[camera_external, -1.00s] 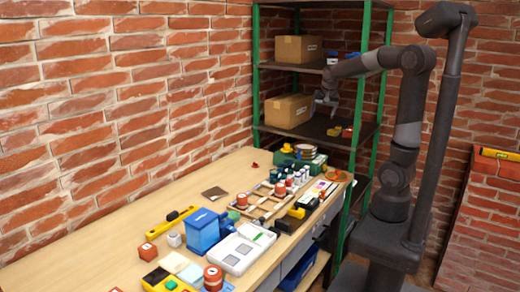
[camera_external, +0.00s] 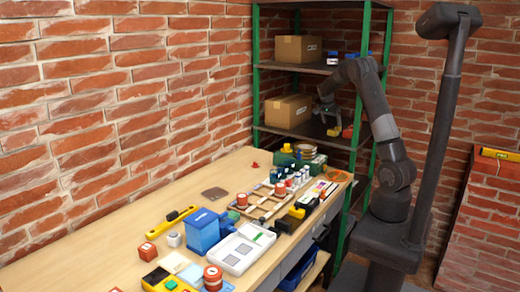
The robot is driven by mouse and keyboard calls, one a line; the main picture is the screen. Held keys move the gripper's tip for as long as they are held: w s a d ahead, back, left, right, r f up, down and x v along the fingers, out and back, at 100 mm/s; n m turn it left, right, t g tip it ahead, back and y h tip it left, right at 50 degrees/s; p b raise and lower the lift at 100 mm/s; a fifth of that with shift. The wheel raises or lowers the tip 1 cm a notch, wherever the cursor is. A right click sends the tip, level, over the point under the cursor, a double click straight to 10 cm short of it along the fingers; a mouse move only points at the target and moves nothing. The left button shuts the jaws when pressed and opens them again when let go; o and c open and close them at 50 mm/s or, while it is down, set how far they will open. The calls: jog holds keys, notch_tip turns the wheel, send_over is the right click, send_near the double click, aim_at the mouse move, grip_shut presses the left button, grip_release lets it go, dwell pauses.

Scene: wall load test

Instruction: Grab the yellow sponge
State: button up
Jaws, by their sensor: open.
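A small yellow block (camera_external: 333,132), which looks like the sponge, lies on the middle shelf of the green-posted rack, near its front edge. It is too small in view to be sure of its kind. My gripper (camera_external: 327,113) is over the same shelf, a little above and to the left of the yellow block, pointing down. It is open and holds nothing that I can see. The gap between the gripper and the block is hard to judge.
A red item (camera_external: 347,132) lies right beside the yellow block. A cardboard box (camera_external: 287,111) stands left of my gripper, and another box (camera_external: 297,48) is on the shelf above. The workbench (camera_external: 110,225) below is crowded with tools, jars and trays.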

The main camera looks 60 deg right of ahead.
aim_at(333, 130)
jog(key=x, duration=0.6)
jog(key=shift+f, duration=0.25)
jog(key=c, duration=1.1)
